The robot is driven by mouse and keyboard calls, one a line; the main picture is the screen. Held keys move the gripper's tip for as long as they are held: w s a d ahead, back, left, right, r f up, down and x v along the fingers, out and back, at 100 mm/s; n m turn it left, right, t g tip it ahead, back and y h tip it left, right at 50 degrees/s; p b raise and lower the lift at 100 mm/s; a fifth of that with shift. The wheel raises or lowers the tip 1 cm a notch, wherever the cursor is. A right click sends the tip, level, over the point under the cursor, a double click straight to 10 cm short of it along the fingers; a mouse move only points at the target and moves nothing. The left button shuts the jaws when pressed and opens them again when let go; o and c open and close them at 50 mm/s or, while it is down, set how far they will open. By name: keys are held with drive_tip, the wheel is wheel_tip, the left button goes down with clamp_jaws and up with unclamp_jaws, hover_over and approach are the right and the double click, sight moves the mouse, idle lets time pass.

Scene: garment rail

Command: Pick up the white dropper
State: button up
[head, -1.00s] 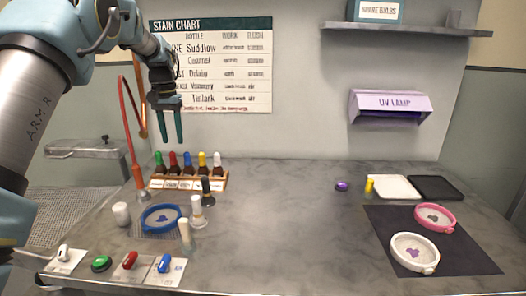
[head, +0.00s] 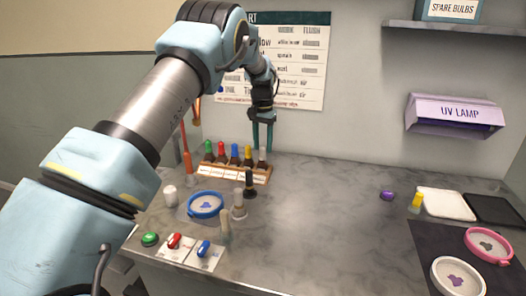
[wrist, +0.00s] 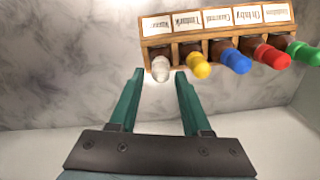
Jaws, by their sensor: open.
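The white dropper (head: 262,157) tops the bottle at the right end of a wooden rack (head: 262,178) in the head view. In the wrist view the white dropper (wrist: 160,66) is at the left end of the labelled rack (wrist: 225,22). My gripper (head: 263,149) points down above that end of the rack, its green fingers apart. In the wrist view my gripper (wrist: 159,74) is open and empty, and the white dropper appears between its fingertips. I cannot tell whether the tips are level with it.
A yellow dropper (wrist: 199,67) stands beside the white one, then blue, red and green ones. A dark bottle (head: 250,184) and a pale bottle (head: 239,206) stand in front of the rack. A blue hoop (head: 206,194) lies to the left. The counter's middle is clear.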

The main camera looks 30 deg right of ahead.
sight(262, 159)
drive_tip(key=shift+f, duration=1.3)
drive_tip(key=shift+c, duration=0.3)
clamp_jaws()
